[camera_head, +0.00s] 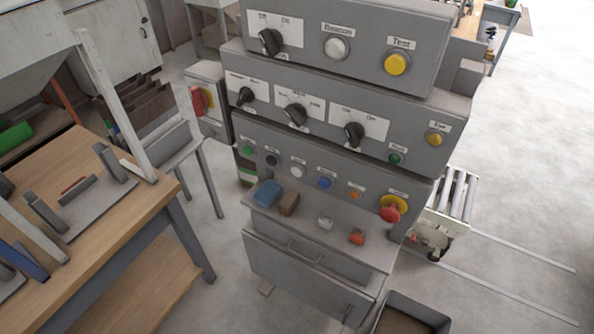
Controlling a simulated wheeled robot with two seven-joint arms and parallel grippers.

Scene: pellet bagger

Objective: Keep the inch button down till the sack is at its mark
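A grey stepped control panel (335,145) stands in the middle of the view. Its lowest sloped row carries a green button (247,151), a black button (271,159), a white button (298,171), a blue button (325,183) and a small orange button (355,194). Their labels are too small to read, so I cannot tell which is the inch button. I cannot make out a sack or its mark. Neither of my grippers is in view, and nothing touches the buttons.
A red mushroom button (391,210) on yellow ends the row. Rotary knobs (297,114) and a yellow Test button (397,64) sit higher. Small blocks lie on the ledge (335,240). A wooden bench (110,235) stands left, a roller conveyor (455,195) right.

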